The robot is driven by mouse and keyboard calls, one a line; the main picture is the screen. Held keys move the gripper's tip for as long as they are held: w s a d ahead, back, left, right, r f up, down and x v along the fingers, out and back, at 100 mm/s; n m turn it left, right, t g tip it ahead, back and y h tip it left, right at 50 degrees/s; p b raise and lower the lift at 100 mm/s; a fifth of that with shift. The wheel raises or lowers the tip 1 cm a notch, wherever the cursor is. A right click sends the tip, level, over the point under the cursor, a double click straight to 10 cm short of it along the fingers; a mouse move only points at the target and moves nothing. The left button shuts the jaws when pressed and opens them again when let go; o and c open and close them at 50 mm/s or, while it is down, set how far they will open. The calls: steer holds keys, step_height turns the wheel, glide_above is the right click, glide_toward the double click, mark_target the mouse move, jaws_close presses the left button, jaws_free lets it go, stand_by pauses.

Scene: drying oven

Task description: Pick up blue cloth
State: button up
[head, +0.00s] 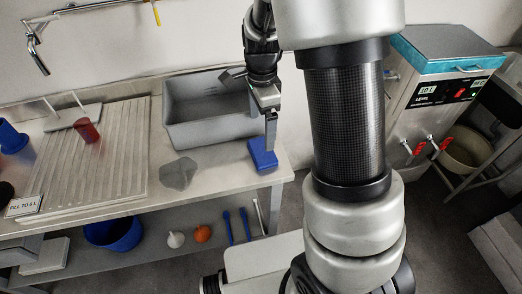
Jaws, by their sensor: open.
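The blue cloth (262,154) looks like a small folded blue block. It lies near the right front corner of the steel counter (225,176), just in front of the grey basin. My gripper (269,138) points down over the cloth, with a finger reaching to its upper side. The jaws are open. The far finger is hard to make out, and I cannot tell whether a finger touches the cloth.
A grey basin (205,136) stands behind. A crumpled grey cloth (179,173) lies left of the blue one. A ridged drainboard (120,165) carries a red cup (87,131). A lower shelf holds a blue bucket (113,234). A teal-topped machine (440,85) stands right.

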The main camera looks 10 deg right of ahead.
glide_above(262, 149)
step_height(262, 149, down, 4)
steer(key=shift+f, duration=0.1)
steer(key=f, duration=0.1)
steer(key=f+b, duration=0.1)
steer(key=f, duration=0.3)
steer(key=shift+d+b, duration=0.3)
steer(key=c, duration=0.7)
